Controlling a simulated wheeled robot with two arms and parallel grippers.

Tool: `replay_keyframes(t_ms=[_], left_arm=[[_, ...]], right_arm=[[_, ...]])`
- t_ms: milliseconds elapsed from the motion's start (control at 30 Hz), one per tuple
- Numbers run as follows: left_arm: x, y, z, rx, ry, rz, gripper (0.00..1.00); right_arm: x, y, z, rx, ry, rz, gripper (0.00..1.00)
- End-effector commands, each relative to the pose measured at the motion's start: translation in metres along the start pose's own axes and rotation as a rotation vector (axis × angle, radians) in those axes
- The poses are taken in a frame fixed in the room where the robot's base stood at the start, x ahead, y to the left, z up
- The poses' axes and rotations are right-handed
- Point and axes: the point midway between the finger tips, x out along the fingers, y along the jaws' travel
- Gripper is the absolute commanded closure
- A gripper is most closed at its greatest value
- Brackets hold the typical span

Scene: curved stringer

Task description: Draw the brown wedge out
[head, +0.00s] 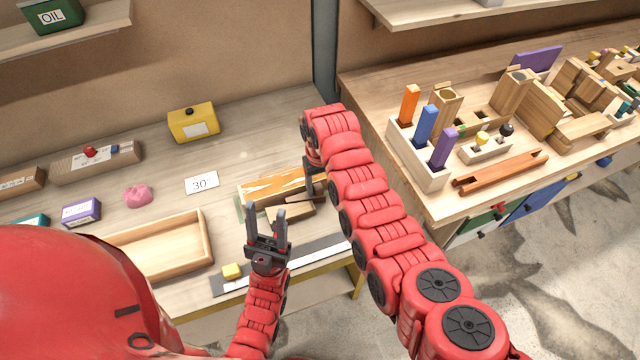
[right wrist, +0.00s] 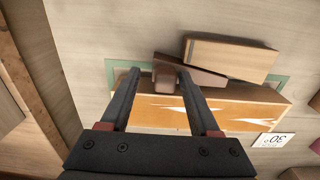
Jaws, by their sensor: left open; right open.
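The brown wedge (right wrist: 206,77) shows in the right wrist view, lying against a pale wood block (right wrist: 232,58) and beside an orange-and-white painted wooden piece (right wrist: 210,110). My right gripper (right wrist: 157,74) is open, with the wedge's blunt end between its fingertips. I cannot tell whether either finger touches it. In the head view the painted piece (head: 272,185) lies on the left bench, and my right gripper (head: 312,183) reaches down at its right end, hiding much of the wedge. My left gripper (head: 266,214) is open and empty, in front of the pale block.
A wooden tray (head: 207,240), a yellow cube (head: 232,271) on a metal strip, a "30" card (head: 201,183), a pink lump (head: 138,196) and a yellow box (head: 193,123) are on the left bench. The right bench (head: 400,175) holds a rack of colored pegs and several wooden blocks.

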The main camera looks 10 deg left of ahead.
Motion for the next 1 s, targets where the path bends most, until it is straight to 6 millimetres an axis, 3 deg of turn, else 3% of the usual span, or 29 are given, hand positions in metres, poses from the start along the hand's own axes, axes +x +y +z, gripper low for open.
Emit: replay_keyframes(t_ms=[167, 367, 500, 533, 600, 767, 1000], left_arm=[[-0.002, 0.000, 0.000, 0.000, 0.000, 0.000, 0.50], [-0.012, 0.001, 0.002, 0.000, 0.000, 0.000, 0.50], [-0.028, 0.001, 0.005, 0.000, 0.000, 0.000, 0.50], [-0.012, 0.001, 0.002, 0.000, -0.001, 0.000, 0.50], [0.000, 0.000, 0.000, 0.000, 0.001, 0.000, 0.50], [0.007, 0.000, -0.001, 0.000, 0.000, 0.000, 0.50], [0.000, 0.000, 0.000, 0.000, 0.000, 0.000, 0.50]], right_arm=[[-0.002, -0.001, -0.001, -0.001, 0.003, -0.001, 0.38], [-0.023, -0.001, -0.002, 0.000, 0.007, -0.001, 0.38], [-0.059, 0.000, -0.003, 0.000, 0.013, 0.000, 0.38], [-0.078, 0.002, -0.002, 0.003, 0.009, -0.001, 0.38], [-0.097, 0.002, -0.001, 0.002, 0.005, -0.001, 0.38], [-0.122, 0.002, 0.000, 0.001, 0.000, 0.000, 0.38], [-0.159, 0.002, -0.001, 0.001, 0.004, 0.002, 0.38]])
